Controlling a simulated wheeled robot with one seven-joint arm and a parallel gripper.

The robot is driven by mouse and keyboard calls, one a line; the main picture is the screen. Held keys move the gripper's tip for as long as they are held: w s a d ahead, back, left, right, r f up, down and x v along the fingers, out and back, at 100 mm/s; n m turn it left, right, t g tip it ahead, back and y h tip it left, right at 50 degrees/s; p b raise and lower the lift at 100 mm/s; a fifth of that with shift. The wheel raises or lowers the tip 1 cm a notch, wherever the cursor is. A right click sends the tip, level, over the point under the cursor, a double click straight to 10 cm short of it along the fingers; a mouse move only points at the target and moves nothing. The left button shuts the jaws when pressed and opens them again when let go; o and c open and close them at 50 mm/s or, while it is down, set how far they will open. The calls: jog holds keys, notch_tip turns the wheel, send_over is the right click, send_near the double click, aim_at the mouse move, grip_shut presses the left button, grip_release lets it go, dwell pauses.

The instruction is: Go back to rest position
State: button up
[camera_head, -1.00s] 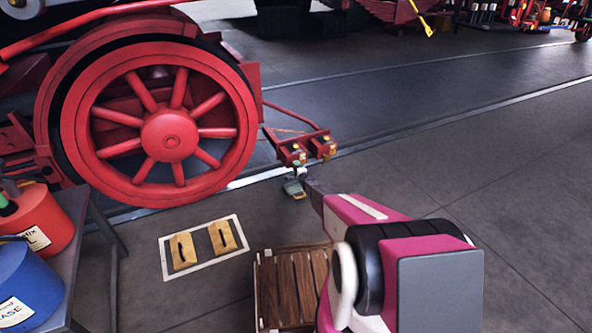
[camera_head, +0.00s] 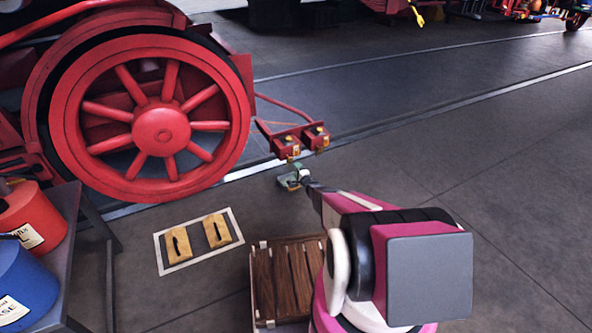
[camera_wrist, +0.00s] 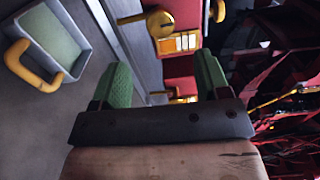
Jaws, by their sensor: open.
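My gripper (camera_head: 292,180) is low in front of the two red boxes, at the end of my pink and black arm. In the wrist view my gripper (camera_wrist: 163,82) shows two green finger pads standing wide apart. Nothing is held between them. Beyond the pads are red box faces with yellow knobs and an orange label. In the head view the near red box (camera_head: 286,148) and the far red box (camera_head: 316,137) sit on a red bracket just beyond the gripper. Whether the pads touch anything cannot be told.
A large red spoked wheel (camera_head: 160,128) stands at left on a rail. Two yellow blocks (camera_head: 177,246) lie inside a white floor outline. A wooden crate (camera_head: 262,285) is beside my arm. A grey tray with a yellow handle (camera_wrist: 60,40) shows in the wrist view. Floor at right is clear.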

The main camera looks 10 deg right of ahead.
dwell(0.3)
jog(key=s+d+r+n+g+h, duration=0.1)
jog(key=s+r+n+g+h, duration=0.15)
jog(key=s+r, duration=0.55)
jog(key=s+d+r+n+g+h, duration=0.15)
jog(key=s+r+g+h, duration=0.35)
jog(key=r, duration=0.5)
jog(key=s+a+r+n+g, duration=0.2)
jog(key=s+r, duration=0.4)
jog(key=s, duration=0.5)
jog(key=s+a+r+n+g+y, duration=0.1)
jog(key=s+r+n+g, duration=0.3)
jog(key=s, duration=0.7)
jog(key=s+a+r+n+g+y, duration=0.1)
jog(key=s+a+r+n+g, duration=0.1)
jog(key=s+r, duration=0.6)
jog(key=s+n+g, duration=0.1)
jog(key=s+n, duration=0.1)
jog(key=s, duration=0.2)
jog(key=shift+a+n+g, duration=0.3)
jog(key=shift+a+g, duration=0.05)
